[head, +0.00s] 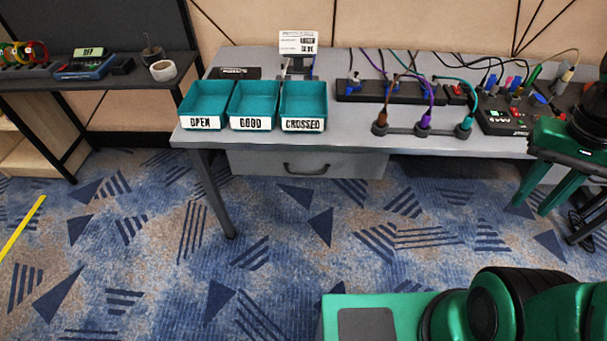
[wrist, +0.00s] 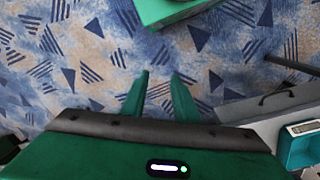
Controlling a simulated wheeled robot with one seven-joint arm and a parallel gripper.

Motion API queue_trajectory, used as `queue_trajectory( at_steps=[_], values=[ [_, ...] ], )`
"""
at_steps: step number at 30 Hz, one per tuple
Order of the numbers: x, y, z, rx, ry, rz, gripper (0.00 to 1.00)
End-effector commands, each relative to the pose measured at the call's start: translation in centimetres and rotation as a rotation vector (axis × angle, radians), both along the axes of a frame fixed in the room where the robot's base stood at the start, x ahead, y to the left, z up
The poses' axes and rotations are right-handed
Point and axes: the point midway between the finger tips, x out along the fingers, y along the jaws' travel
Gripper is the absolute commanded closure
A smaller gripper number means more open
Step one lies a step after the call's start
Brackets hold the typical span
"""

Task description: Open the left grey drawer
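The grey drawer (head: 305,164) sits under the left part of the grey table, with a dark bar handle (head: 306,169) on its front. It looks shut. The drawer front also shows at the right of the wrist view (wrist: 250,108), with its handle (wrist: 276,97). My gripper (head: 530,208) is at the right of the head view, well to the right of the drawer. In the wrist view its two green fingers (wrist: 161,76) are apart with only carpet between them. It is open, empty and not touching the handle.
On the table (head: 350,142) stand teal bins labelled OPEN (head: 201,122), GOOD (head: 250,123) and CROSSED (head: 303,124), and cables in a holder (head: 422,130). A table leg (head: 215,195) stands left of the drawer. The carpet (head: 300,235) in front is clear.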

Motion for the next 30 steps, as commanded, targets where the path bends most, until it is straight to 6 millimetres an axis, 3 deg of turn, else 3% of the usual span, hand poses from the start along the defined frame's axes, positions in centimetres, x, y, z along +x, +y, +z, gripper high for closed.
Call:
queue_trajectory(
  at_steps=[8,14,23,30],
  values=[
    [8.5,0.7,-2.9,-0.164,0.094,0.137,0.72],
    [14.6,3.1,-5.7,-0.314,0.128,0.253,0.72],
    [22.3,9.6,-10.7,-0.569,0.127,0.465,0.72],
    [26.6,17.1,-15.2,-0.788,0.072,0.660,0.72]
  ],
)
